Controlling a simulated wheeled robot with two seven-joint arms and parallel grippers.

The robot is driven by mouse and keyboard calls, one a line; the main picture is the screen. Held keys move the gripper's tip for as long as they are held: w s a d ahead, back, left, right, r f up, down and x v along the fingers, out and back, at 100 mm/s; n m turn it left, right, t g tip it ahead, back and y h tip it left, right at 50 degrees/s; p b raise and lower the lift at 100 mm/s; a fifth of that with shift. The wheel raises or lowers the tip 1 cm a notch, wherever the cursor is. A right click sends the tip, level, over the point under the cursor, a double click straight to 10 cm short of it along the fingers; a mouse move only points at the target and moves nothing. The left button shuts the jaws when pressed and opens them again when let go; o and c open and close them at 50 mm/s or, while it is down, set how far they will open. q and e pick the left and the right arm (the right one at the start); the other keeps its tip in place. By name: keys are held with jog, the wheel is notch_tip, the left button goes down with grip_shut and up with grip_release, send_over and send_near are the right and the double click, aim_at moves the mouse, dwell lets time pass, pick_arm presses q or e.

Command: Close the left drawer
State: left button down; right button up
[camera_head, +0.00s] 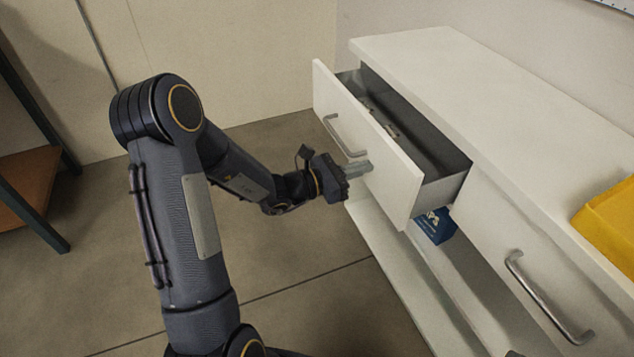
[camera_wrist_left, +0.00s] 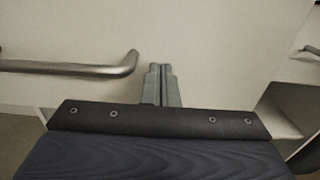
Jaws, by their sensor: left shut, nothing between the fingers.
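The left drawer (camera_head: 385,165) of the white cabinet is pulled well out, with its dark inside showing and a few small items in it. Its metal handle (camera_head: 342,138) is on the front face. My left gripper (camera_head: 366,167) is shut and empty, with its fingertips at the drawer front, just below and to the right of the handle. In the left wrist view the shut fingers (camera_wrist_left: 161,84) point at the plain drawer front (camera_wrist_left: 215,45), right of the handle (camera_wrist_left: 80,67). I cannot tell whether they touch it. My right gripper is not in view.
The white cabinet top (camera_head: 470,85) holds a yellow item (camera_head: 610,228) at the right. A shut right drawer has its own handle (camera_head: 545,295). A blue box (camera_head: 434,226) sits on the shelf below. A shelf unit (camera_head: 30,175) stands at the far left; the floor between is clear.

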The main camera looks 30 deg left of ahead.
pick_arm(q)
jog(key=b+x, duration=0.1)
jog(key=x, duration=1.2)
jog(key=shift+w+d+b, duration=0.1)
jog(key=shift+b, duration=0.25)
jog(key=shift+w+d, duration=0.15)
jog(key=shift+r, duration=0.25)
